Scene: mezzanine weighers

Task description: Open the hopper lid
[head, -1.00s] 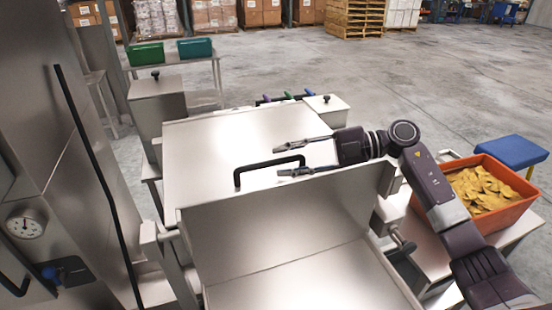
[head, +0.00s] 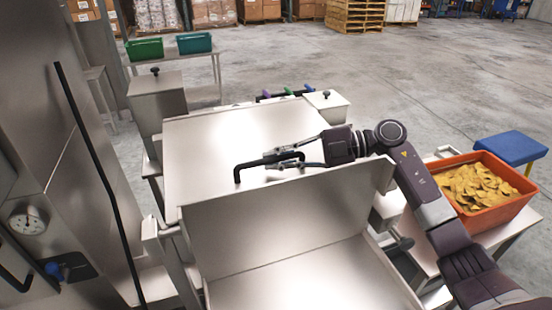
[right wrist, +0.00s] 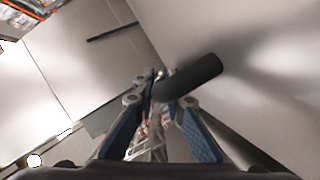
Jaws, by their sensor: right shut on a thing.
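The hopper lid (head: 220,135) is a broad, flat steel panel in the middle of the head view, lying down over the hopper. Its black bar handle (head: 240,174) stands near the front edge. My right gripper (head: 276,158) reaches in from the right and is shut on the handle's right part. In the right wrist view, the dark handle (right wrist: 197,77) runs between the blue-backed fingers (right wrist: 158,88); the finger pads are partly hidden. My left gripper is not in view.
A steel tray with an upright back panel (head: 290,215) stands in front of the lid, close beneath my right arm. An orange crate of yellow pieces (head: 497,215) sits at the right. Open floor lies beyond.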

